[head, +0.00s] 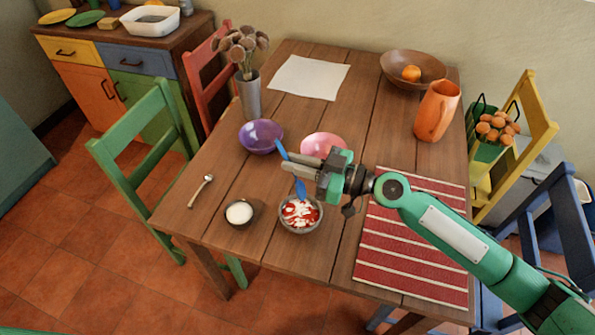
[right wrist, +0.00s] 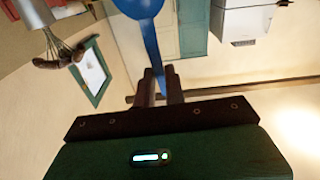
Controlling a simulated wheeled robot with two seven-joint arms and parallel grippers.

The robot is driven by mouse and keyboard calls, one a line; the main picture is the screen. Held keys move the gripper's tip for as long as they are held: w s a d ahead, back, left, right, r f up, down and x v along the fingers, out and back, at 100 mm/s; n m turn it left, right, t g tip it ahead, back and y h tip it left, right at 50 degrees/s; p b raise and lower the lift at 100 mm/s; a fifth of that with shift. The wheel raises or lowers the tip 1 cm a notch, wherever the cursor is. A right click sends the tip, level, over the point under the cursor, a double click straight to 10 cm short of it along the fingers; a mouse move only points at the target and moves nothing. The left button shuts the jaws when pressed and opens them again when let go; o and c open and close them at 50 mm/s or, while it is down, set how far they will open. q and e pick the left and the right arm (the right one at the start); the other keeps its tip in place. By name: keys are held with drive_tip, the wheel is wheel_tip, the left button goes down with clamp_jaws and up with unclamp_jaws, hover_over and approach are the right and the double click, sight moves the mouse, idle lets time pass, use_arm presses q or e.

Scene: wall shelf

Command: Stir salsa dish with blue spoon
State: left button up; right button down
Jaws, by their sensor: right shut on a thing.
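The salsa dish (head: 288,224) is a small grey bowl of red salsa with white pieces near the table's front edge in the head view. My right gripper (head: 292,172) is above and behind it, shut on the blue spoon (head: 301,189). The spoon is tilted, with its handle up to the left and its wide end down at the dish's far side. I cannot tell whether it touches the salsa. In the right wrist view the spoon (right wrist: 151,40) runs from its round end down between the fingers (right wrist: 160,85). My left gripper is not in view.
A small dark bowl of white stuff (head: 239,213) is left of the dish, and a wooden spoon (head: 201,190) lies farther left. A purple bowl (head: 261,137) and a pink bowl (head: 322,143) stand behind. A red striped mat (head: 400,258) lies right, under my arm.

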drive_tip(key=shift+s+d, duration=0.1)
drive_tip(key=shift+d, duration=0.1)
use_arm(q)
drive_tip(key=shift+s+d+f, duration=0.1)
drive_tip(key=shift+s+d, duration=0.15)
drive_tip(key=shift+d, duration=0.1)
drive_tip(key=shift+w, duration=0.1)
use_arm(e)
drive_tip(key=shift+a+f, duration=0.1)
drive_tip(key=shift+f, duration=0.1)
